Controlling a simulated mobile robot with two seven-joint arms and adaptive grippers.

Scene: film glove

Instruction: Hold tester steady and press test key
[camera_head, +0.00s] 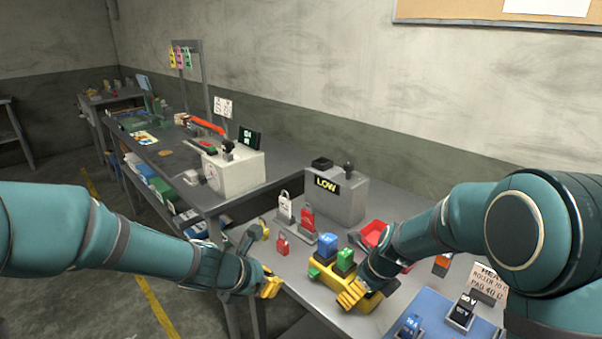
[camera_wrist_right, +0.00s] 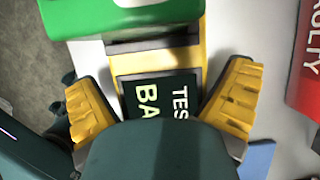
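A grey box (camera_head: 337,202) with a lit display reading LOW, a black block and a black knob on top stands at the back of the table; it looks like the tester. A yellow holder (camera_head: 322,275) carries a blue block (camera_head: 327,246) and a green block (camera_head: 345,260). Its dark label (camera_wrist_right: 158,100), partly hidden, shows "TES" and "BA" in the right wrist view. My right gripper (camera_wrist_right: 160,95) is open, its yellow fingers spread on both sides of the label; contact cannot be told. My left gripper (camera_head: 266,259) is open and empty at the table's left edge, apart from the grey box.
Red and white padlock-shaped tags (camera_head: 282,244) stand left of the grey box. A red tray (camera_head: 373,234) lies behind my right arm. A blue mat (camera_head: 440,312) with dark blocks is at front right. A second bench (camera_head: 180,165) with a white device (camera_head: 233,172) is at left.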

